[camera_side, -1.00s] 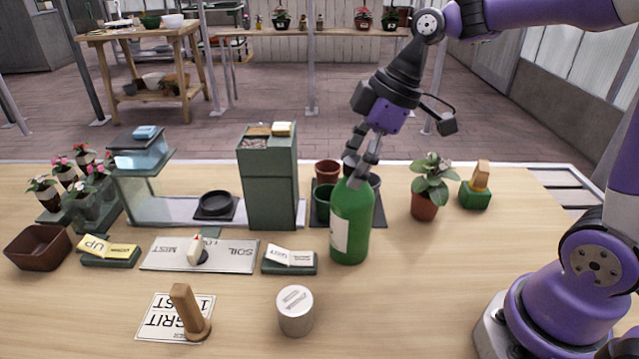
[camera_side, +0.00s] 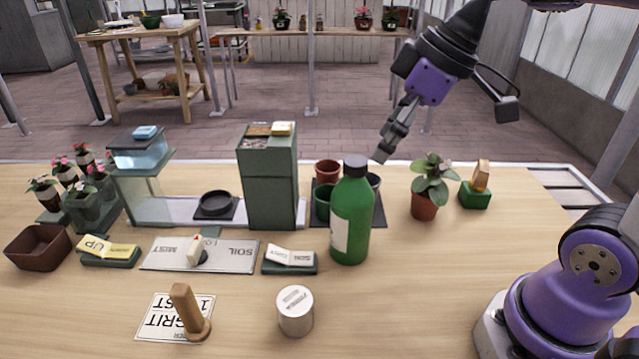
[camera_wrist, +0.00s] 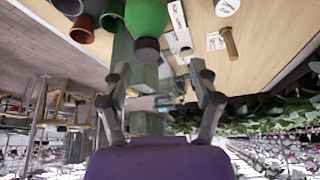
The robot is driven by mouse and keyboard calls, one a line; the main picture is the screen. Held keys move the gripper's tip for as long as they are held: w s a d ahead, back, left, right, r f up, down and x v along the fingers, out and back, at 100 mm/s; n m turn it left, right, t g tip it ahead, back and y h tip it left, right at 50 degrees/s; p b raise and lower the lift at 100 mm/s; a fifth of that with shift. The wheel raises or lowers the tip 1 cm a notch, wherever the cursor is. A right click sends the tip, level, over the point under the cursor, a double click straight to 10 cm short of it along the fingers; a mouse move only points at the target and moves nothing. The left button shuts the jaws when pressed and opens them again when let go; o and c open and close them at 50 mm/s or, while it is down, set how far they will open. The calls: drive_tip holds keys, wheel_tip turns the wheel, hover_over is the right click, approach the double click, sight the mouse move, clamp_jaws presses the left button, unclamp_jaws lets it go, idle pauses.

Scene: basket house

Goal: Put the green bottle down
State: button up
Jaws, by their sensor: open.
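The green bottle (camera_side: 351,215) with a dark cap and a pale label stands upright on the wooden table in the side view. My gripper (camera_side: 383,157) is up and to the right of the bottle's cap, clear of it and empty. In the wrist view the bottle (camera_wrist: 147,18) shows at the top, its dark cap pointing toward my gripper (camera_wrist: 163,80), whose fingers are spread apart with nothing between them.
A potted plant (camera_side: 425,205) and a green block with a wooden piece (camera_side: 475,194) stand right of the bottle. A tall green box (camera_side: 270,185) is behind left. A grey cylinder (camera_side: 295,310) stands in front. The table right of the bottle has free room.

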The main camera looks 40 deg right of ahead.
drive_tip(key=s+d+f+m+t+h, duration=0.1)
drive_tip(key=s+d+f+m+h, duration=0.1)
drive_tip(key=s+d+f+m, duration=0.1)
drive_tip(key=s+f+m, duration=0.1)
drive_tip(key=s+m, duration=0.1)
drive_tip(key=shift+f+m, duration=0.25)
drive_tip(key=shift+m, duration=0.05)
idle(0.9)
